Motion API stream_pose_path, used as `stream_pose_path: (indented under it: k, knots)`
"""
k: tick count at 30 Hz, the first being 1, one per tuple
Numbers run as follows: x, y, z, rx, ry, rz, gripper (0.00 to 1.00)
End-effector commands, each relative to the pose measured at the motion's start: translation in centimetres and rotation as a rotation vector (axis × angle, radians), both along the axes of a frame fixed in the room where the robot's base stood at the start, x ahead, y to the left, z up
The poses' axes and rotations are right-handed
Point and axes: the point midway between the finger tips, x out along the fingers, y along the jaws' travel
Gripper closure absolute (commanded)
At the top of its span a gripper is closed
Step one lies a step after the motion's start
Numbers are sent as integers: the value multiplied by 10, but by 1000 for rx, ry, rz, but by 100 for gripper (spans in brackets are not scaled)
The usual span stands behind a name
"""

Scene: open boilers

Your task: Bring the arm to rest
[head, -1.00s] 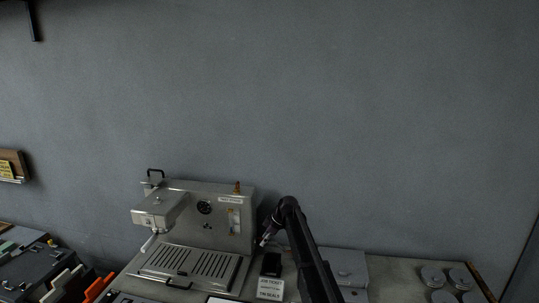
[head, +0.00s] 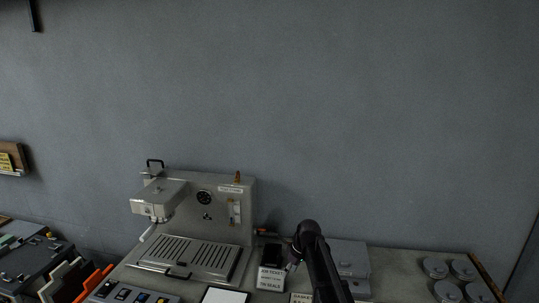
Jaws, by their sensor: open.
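My dark arm (head: 322,272) rises from the bottom edge of the head view and bends over at a rounded joint above the bench.
The grey boiler machine (head: 206,215) with a slotted tray stands left of the arm. A grey box (head: 349,262) is close behind it on the right. Several round tins (head: 435,267) sit at the bench's right end. Bench (head: 400,270) between box and tins is clear.

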Motion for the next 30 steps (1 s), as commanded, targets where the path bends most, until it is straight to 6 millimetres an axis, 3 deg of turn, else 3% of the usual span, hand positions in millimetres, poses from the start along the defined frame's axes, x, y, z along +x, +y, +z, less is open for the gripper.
stream_pose_path:
  k: [1, 6, 12, 15, 21, 30]
  knots:
    - [-32, -12, -14, -22, 22, -67, 46]
    - [-99, -44, -37, -97, 93, -309, 46]
    - [-171, -76, -59, -180, 148, -581, 46]
    - [-196, -87, -65, -210, 162, -682, 46]
    - [-217, -97, -70, -241, 174, -785, 46]
    - [-217, -98, -69, -242, 175, -794, 46]
